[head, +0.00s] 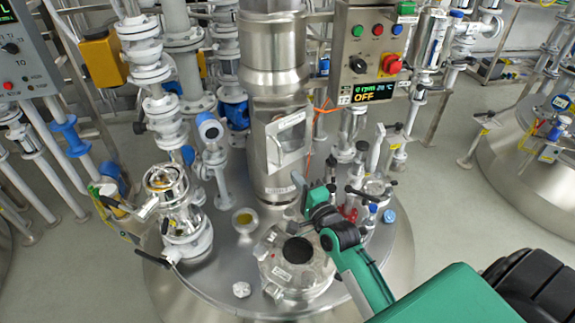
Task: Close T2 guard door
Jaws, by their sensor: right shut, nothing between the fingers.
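The guard door (286,140) is a small square steel-framed panel with a window and a handle at its left side, on the lower part of the central steel column. It seems to stand at an angle to the column; I cannot tell how wide any gap is. My right arm comes in from the lower right, green and dark grey. My right gripper (306,200) is shut and empty, below and slightly right of the door, apart from it, above the vessel lid. Its fingertips are small and partly hidden by the wrist. My left gripper is out of view.
A control box (374,52) showing "OFF" hangs right of the column. On the vessel lid (232,268) stand a round manhole cover (297,262), a small dish (245,219), a glass fitting (180,212) at left and bottles with valves at right.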

